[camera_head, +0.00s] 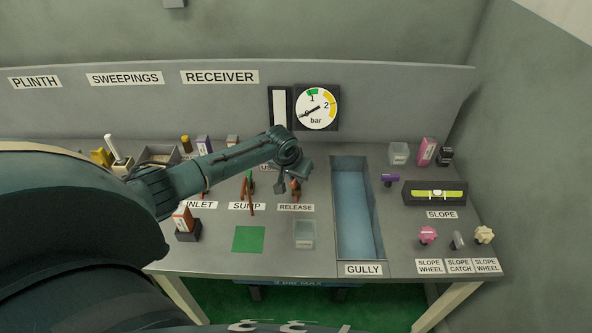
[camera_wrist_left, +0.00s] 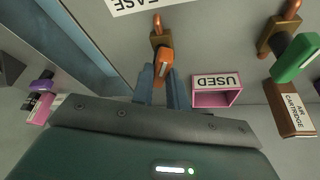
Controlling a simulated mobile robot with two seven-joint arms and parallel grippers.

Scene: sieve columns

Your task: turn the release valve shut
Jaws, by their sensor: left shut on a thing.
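The release valve has an orange handle on a copper-coloured pipe, just behind the RELEASE label (camera_head: 296,207). In the head view the release valve (camera_head: 296,187) is partly covered by my left gripper (camera_head: 291,183), which reaches down over it. In the left wrist view the orange handle (camera_wrist_left: 164,62) sits between the two blue-grey fingers of my left gripper (camera_wrist_left: 162,80), which is shut on it. The handle looks roughly in line with its pipe (camera_wrist_left: 156,32) from this angle. My right gripper is not in view.
A green-handled valve (camera_wrist_left: 297,60) stands close beside, with a box marked air cartridge (camera_wrist_left: 296,115). A pink USED bin (camera_wrist_left: 217,98) lies near the fingers. The gully trough (camera_head: 357,210) is to the right. The pressure gauge (camera_head: 316,108) needle points low left.

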